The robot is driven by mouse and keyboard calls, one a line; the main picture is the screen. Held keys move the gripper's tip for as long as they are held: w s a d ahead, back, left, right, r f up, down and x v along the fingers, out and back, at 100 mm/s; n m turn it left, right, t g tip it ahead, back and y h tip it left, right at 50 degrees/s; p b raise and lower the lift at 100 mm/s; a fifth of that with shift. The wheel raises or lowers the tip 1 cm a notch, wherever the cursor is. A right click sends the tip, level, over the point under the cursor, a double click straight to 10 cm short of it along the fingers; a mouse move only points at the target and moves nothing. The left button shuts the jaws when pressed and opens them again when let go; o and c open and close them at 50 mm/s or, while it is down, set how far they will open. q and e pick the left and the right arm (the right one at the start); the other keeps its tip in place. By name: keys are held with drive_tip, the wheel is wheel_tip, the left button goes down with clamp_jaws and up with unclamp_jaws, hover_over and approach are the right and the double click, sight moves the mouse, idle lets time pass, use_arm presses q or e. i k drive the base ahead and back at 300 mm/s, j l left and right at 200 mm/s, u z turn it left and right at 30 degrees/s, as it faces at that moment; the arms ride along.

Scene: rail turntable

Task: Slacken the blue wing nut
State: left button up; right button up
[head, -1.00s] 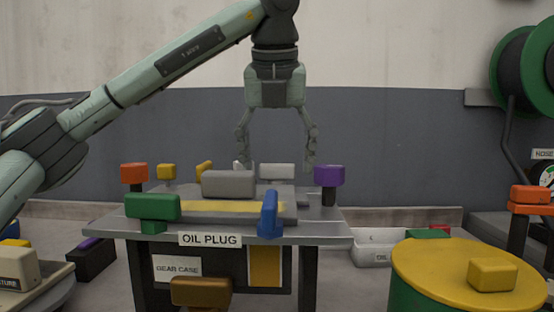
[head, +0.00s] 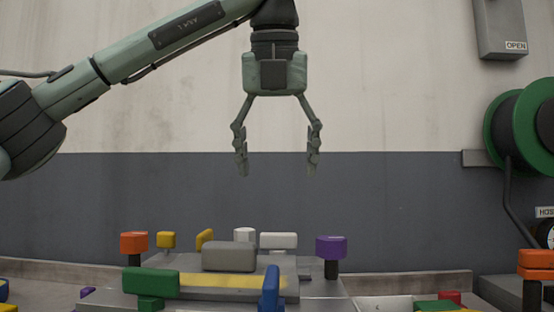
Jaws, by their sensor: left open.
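A blue upright piece (head: 270,289), the only blue wing-like part on the bench (head: 325,290), stands at its front edge, right of the yellow stripe. I take it for the blue wing nut; its lower end is cut off by the picture's bottom edge. My left gripper (head: 277,170) hangs pointing down, open and empty, its two fingers wide apart. It is well above the bench, over the white blocks at the back in the picture, and apart from everything. My right gripper is not in view.
A green handle (head: 151,282), a grey block (head: 228,257), white blocks (head: 278,241), an orange knob (head: 134,242) and a purple knob (head: 331,247) stand on or around the bench. A green reel (head: 503,130) is at the right wall. The air around my gripper is free.

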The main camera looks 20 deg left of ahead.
sight(270, 301)
drive_tip(key=k, duration=2)
